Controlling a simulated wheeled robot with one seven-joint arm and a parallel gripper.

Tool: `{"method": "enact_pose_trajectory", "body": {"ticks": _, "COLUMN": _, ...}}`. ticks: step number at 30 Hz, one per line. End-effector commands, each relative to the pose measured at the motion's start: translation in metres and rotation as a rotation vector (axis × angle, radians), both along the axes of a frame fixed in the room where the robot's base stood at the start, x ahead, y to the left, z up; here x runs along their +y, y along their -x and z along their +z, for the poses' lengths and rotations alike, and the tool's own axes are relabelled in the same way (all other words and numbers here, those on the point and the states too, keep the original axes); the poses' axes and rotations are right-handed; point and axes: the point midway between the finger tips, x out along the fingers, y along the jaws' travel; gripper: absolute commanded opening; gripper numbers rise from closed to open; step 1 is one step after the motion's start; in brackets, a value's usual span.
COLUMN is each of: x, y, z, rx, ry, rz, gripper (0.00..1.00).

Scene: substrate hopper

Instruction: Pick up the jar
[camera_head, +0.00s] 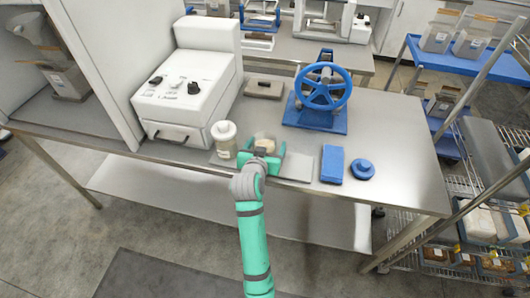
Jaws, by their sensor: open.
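A clear jar (224,144) with a white lid stands upright on the steel table (385,155), near its front edge. My gripper (263,152) is open just to the right of this jar, its green fingers spread left and right. A small pale container (265,139) with a tan top shows between or just beyond the fingers; its lower part is hidden by my gripper. I cannot tell whether the fingers touch it.
A white machine with knobs (190,88) stands behind the jar. A blue handwheel press (320,98) stands behind right. A blue block (332,164) and a round blue piece (362,169) lie right of my gripper. The table's right part is clear.

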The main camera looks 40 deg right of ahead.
Motion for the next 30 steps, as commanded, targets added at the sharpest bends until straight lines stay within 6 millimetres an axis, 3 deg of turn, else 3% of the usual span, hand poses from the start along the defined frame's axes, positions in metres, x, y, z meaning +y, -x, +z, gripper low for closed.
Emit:
{"method": "enact_pose_trajectory", "body": {"ticks": 8, "x": -0.003, "y": -0.002, "z": -0.002, "rx": 0.001, "ry": -0.001, "rz": 0.0, "gripper": 0.79}}
{"method": "enact_pose_trajectory", "body": {"ticks": 15, "x": -0.003, "y": -0.001, "z": -0.002, "rx": 0.001, "ry": 0.0, "rz": -0.002, "gripper": 0.26}}
{"method": "enact_pose_trajectory", "body": {"ticks": 24, "x": -0.003, "y": -0.001, "z": 0.001, "rx": -0.001, "ry": 0.0, "rz": -0.001, "gripper": 0.26}}
{"method": "enact_pose_trajectory", "body": {"ticks": 30, "x": -0.003, "y": -0.002, "z": 0.015, "rx": -0.003, "ry": 0.001, "rz": -0.002, "gripper": 0.26}}
